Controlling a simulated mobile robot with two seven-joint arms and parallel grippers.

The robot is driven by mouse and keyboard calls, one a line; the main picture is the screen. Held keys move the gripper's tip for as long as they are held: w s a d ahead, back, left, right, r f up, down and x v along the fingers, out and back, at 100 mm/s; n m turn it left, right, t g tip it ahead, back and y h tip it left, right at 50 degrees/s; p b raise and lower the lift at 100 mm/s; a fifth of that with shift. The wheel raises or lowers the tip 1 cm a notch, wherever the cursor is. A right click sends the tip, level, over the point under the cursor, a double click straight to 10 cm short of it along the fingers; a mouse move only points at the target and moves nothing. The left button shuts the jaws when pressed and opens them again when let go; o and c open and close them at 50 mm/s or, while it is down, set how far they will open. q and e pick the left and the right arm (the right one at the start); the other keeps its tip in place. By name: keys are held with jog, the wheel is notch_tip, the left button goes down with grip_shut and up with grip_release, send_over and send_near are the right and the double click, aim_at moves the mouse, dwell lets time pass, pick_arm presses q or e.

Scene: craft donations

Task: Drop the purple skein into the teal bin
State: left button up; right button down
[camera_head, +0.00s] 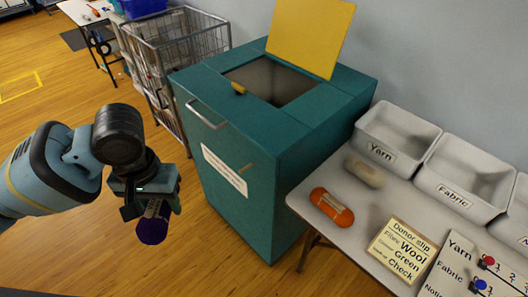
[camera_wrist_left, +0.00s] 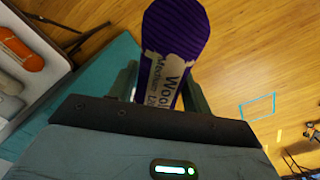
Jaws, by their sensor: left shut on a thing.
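The purple skein (camera_head: 153,225) with a pale paper label hangs in my left gripper (camera_head: 152,200). In the left wrist view the skein (camera_wrist_left: 176,35) sits between the fingers, its label partly readable as "Wool". My left gripper is shut on it, to the left of the teal bin and in front of it, over the wooden floor. The teal bin (camera_head: 228,155) stands against the wall with a square opening in its top. A yellow lid (camera_head: 310,38) stands raised at the back of the opening. My right gripper is not in view.
A white table (camera_head: 340,220) right of the bin holds an orange skein (camera_head: 331,207), a beige skein (camera_head: 365,171), a donor slip (camera_head: 403,251) and trays labelled Yarn (camera_head: 381,151) and Fabric (camera_head: 453,193). A wire cart (camera_head: 180,50) stands left of the bin. Floor at left is clear.

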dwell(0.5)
pick_arm(q)
jog(key=s+f, duration=0.4)
jog(key=f, duration=1)
jog(key=shift+p, duration=0.4)
jog(key=shift+d+f, duration=0.1)
